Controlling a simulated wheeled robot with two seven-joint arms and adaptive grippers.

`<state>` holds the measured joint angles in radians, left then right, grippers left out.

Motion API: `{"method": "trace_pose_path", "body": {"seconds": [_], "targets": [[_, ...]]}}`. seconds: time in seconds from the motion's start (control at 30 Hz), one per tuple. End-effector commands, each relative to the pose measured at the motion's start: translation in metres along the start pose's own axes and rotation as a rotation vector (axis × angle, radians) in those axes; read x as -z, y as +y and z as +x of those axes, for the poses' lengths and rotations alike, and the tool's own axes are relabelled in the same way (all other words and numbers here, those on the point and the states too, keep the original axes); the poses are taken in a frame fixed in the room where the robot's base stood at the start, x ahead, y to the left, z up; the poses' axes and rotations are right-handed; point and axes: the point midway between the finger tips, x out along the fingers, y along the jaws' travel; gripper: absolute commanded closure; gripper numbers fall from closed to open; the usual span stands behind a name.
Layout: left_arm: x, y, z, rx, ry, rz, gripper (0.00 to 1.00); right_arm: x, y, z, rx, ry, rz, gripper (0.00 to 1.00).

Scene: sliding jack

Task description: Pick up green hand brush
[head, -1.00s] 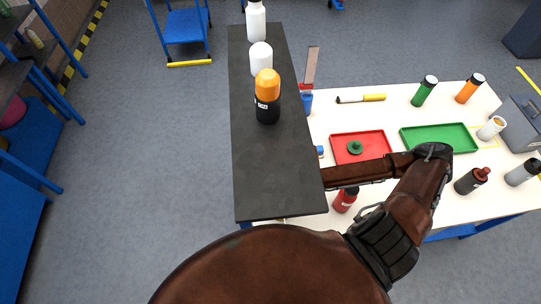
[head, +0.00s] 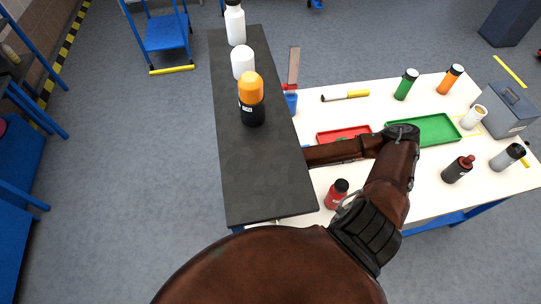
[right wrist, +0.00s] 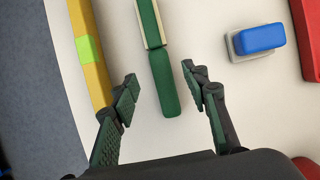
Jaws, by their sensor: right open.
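The green hand brush (right wrist: 163,80) lies on the white table top in the right wrist view, running from the top edge down to a rounded green handle end. A pale strip shows along its upper part. My right gripper (right wrist: 160,80) is open, with one finger on each side of the handle end. Both fingers look apart from the brush, and I cannot tell the height gap. In the head view I cannot make out the brush, and my right gripper is hidden under the dark raised shelf (head: 262,175). My left gripper is in neither view.
A yellow bar with a light green patch (right wrist: 88,48) lies left of the brush. A blue-and-grey block (right wrist: 258,39) and a red tray (right wrist: 312,35) are to its right. The shelf carries an orange-and-black bottle (head: 251,100). A red bottle (head: 336,194) stands beside my right forearm.

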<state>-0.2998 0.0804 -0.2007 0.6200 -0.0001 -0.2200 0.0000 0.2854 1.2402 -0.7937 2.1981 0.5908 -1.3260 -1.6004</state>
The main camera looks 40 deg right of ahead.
Motion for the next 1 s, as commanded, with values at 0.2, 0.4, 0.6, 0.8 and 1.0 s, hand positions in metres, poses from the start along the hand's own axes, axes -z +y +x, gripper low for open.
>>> {"method": "trace_pose_path", "body": {"seconds": [0.2, 0.4, 0.6, 0.8, 1.0], "targets": [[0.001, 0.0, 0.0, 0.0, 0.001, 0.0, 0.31, -0.013, 0.0, 0.006, 0.0, 0.0, 0.002, 0.58], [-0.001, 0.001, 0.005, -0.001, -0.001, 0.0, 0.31, -0.015, 0.0, 0.037, 0.0, 0.003, 0.001, 0.58], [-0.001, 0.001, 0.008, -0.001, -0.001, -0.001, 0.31, -0.016, 0.001, 0.056, -0.001, 0.001, 0.0, 0.58], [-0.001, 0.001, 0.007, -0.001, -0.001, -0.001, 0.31, -0.016, 0.0, 0.057, -0.001, 0.0, -0.001, 0.58], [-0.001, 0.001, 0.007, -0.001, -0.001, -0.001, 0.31, -0.016, 0.0, 0.057, -0.001, 0.0, -0.001, 0.68]]}}
